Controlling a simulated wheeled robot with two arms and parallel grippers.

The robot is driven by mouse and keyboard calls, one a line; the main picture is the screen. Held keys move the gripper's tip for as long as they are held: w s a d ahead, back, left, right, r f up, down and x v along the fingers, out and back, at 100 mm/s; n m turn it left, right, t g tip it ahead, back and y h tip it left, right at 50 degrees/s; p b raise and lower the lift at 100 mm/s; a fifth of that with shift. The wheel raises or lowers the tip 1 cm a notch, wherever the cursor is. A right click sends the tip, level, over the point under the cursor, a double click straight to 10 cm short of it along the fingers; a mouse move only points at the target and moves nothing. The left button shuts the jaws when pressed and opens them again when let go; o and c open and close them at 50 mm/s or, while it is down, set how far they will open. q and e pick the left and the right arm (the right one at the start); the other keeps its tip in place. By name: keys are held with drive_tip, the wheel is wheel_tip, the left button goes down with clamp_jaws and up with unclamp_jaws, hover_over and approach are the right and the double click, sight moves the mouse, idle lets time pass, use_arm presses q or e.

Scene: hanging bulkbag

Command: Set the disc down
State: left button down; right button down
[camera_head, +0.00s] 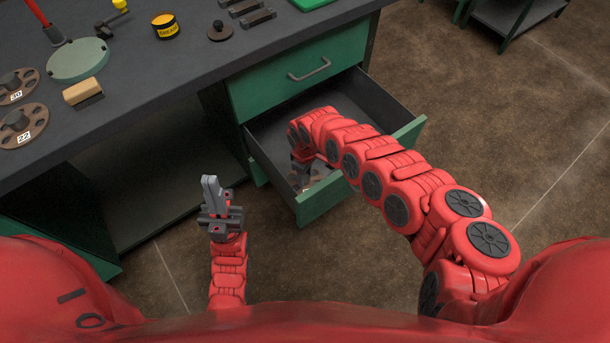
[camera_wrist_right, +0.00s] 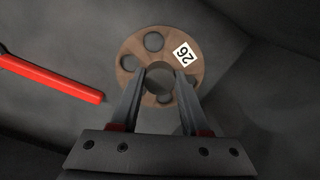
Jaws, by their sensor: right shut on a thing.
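The disc (camera_wrist_right: 159,55) is brown, with round holes and a white label reading 26. It shows in the right wrist view, face up, over a dark grey surface. My right gripper (camera_wrist_right: 161,80) is shut on its grey centre knob. In the head view my right arm reaches into the open drawer (camera_head: 318,209), and my right gripper (camera_head: 301,170) is partly hidden by the arm. A bit of the disc (camera_head: 318,176) shows low in the drawer; I cannot tell if it touches the floor. My left gripper (camera_head: 210,186) is shut and empty, left of the drawer.
A red bar (camera_wrist_right: 60,81) lies left of the disc in the right wrist view. Discs labelled 30 (camera_head: 14,84) and 22 (camera_head: 22,122), a brush (camera_head: 84,93), a yellow tin (camera_head: 166,26) and a pale green round plate (camera_head: 78,60) are on the bench top.

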drive_tip(key=shift+f, duration=0.2)
drive_tip(key=shift+c, duration=2)
unclamp_jaws()
drive_tip(key=shift+r, duration=0.1)
drive_tip(key=shift+r, duration=0.2)
wheel_tip(320, 180, up, 12)
drive_tip(key=p, duration=0.3)
drive_tip(key=shift+p, duration=0.35)
drive_tip(key=shift+f, duration=0.1)
